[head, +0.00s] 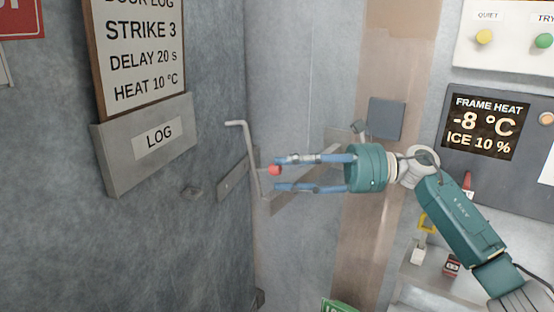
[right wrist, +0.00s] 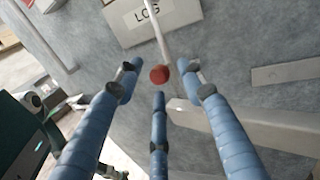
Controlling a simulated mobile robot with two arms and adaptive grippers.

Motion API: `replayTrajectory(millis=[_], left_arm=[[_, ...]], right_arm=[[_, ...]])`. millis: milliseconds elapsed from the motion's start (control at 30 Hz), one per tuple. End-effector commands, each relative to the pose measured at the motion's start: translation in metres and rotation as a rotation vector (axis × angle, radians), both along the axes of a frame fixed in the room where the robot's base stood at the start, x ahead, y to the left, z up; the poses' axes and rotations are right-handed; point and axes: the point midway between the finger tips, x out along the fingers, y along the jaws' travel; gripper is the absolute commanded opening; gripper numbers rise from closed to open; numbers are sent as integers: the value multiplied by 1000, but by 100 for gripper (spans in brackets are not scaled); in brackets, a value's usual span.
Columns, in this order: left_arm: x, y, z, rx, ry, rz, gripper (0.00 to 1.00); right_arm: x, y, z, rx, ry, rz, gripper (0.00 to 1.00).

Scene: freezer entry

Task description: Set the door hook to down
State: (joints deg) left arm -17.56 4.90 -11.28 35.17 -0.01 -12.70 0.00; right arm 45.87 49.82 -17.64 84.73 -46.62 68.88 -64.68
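A thin pale metal rod (head: 247,155), bent at its top, stands mostly upright at the corner of the grey walls and looks like the door hook. A red ball (head: 274,170) shows near its lower part. In the right wrist view the pale rod (right wrist: 157,35) runs down to the red ball (right wrist: 159,74). My right gripper (head: 275,174) points left with its fingers spread around and just short of the ball. Its fingers also show spread in the right wrist view (right wrist: 160,85). No firm contact is visible. My left gripper is not in view.
A grey LOG box (head: 150,140) hangs below a sign (head: 142,55) at left. A flat metal bar (head: 300,185) lies behind my right fingers. The frame heat panel (head: 485,125) is at right, above a shelf with small items. Open wall lies at lower left.

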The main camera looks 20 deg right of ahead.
Motion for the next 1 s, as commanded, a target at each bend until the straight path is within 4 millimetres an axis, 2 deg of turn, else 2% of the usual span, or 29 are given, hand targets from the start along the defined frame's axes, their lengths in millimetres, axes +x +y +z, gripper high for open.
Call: replayTrajectory(millis=[33,200,500,533,700,733,1000], left_arm=[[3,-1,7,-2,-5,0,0],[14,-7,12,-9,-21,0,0],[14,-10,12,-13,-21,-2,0],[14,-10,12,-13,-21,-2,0],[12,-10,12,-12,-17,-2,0],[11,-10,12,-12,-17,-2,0],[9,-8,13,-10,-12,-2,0]], right_arm=[[2,8,3,1,1,1,39],[6,21,1,1,1,0,39],[7,23,-1,1,1,-1,39],[7,23,-1,1,1,-1,37],[7,23,0,1,1,-1,4],[7,23,0,1,1,-1,0],[7,23,1,-3,3,-1,0]])
